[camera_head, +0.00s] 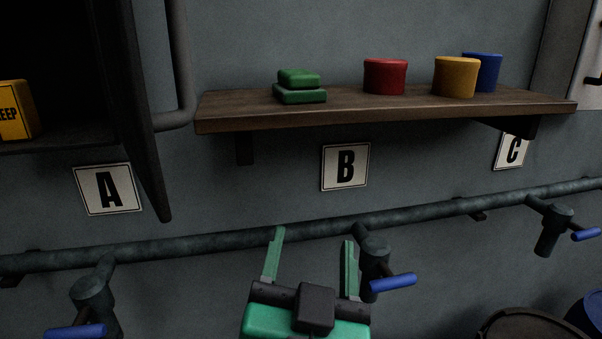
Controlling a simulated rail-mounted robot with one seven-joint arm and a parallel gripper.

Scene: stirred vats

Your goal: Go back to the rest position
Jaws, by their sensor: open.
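My gripper (312,246) is at the lower middle of the head view, with two green fingers pointing up and spread apart. It is open, and nothing shows between the fingers. It appears in front of the horizontal pipe (200,242), just left of a tap with a blue handle (393,282). Whether it touches the pipe or the tap cannot be told from this view. The arm behind the gripper is mostly out of frame.
A wooden shelf (230,118) bears stacked green blocks (299,96), a red (385,77), a yellow (455,77) and a blue cylinder (488,72). An open dark cabinet (70,148) holds a yellow box (16,110). Dark vats (530,325) stand lower right.

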